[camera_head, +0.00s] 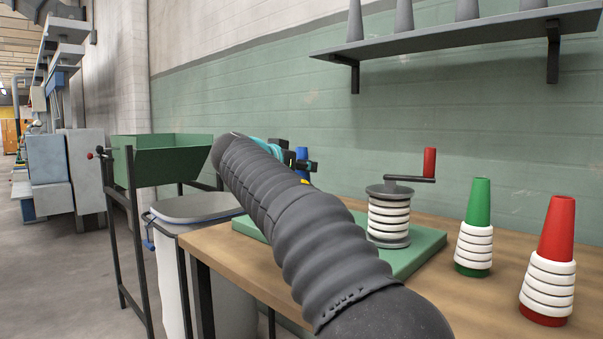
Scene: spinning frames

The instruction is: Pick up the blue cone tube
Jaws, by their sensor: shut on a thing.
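The blue cone tube (302,153) shows only as a small blue piece near the middle of the head view, above the far part of the table. My gripper (304,166) is at the far end of my dark, ribbed arm and is shut on the tube. The arm hides most of the gripper and the tube's lower part. I cannot tell exactly how the fingers sit on it, nor whether its base touches anything.
On the wooden table (475,213) are a green board (425,245) bearing a hand-cranked winder (388,218), a green cone (478,205) and a red cone (556,230), both with white rings. A grey shelf (450,37) holds grey cones. A green bin (170,160) and lidded container (198,208) stand left.

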